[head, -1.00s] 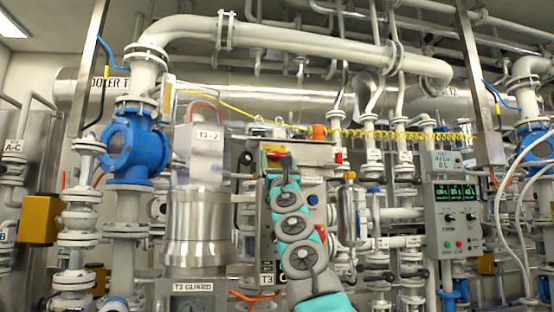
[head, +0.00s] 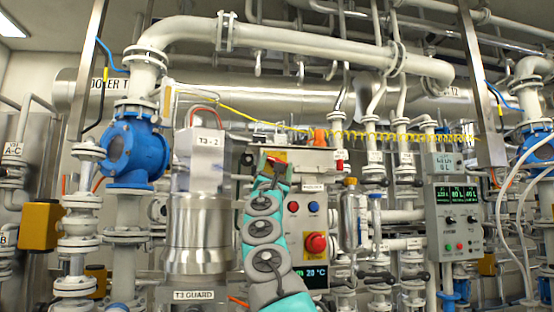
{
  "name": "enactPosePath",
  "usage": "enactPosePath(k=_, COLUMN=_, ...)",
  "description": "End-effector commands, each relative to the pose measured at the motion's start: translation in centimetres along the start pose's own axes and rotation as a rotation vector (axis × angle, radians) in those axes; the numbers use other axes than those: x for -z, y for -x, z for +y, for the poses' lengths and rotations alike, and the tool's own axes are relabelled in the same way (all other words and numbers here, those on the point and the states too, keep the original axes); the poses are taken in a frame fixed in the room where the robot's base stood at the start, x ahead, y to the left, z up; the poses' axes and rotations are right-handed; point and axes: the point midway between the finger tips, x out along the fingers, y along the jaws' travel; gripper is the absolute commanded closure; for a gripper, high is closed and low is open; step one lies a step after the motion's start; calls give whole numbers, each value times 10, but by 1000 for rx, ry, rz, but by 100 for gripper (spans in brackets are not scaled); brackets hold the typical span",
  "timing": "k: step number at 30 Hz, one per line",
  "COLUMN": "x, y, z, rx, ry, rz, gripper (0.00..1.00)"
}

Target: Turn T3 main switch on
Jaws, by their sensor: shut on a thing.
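The T3 control panel (head: 313,183) is a grey box in the middle of the head view, with a yellow plate (head: 278,155) at its upper left where the main switch appears to sit. My gripper (head: 276,166) is at this plate, shut on what looks like the red main switch handle. The fingers hide most of the handle, so its exact angle is unclear. My teal and grey arm rises from below and covers the panel's left side.
A red button (head: 293,206), a blue button (head: 313,206) and a large red mushroom button (head: 316,243) are right of my arm, above a green display (head: 312,276). The T3 guard vessel (head: 198,225) stands close at left. Pipes and a steel cylinder (head: 350,215) stand at right.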

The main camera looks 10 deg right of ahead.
Motion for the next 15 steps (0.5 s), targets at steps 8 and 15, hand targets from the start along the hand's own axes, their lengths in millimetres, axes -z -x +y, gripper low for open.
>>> enactPosePath(k=8, x=-1, y=-3, z=5, rx=156, ry=-158, rz=3, gripper=78)
enactPosePath(k=15, x=-2, y=-2, z=6, rx=223, ry=-230, rz=1, gripper=78)
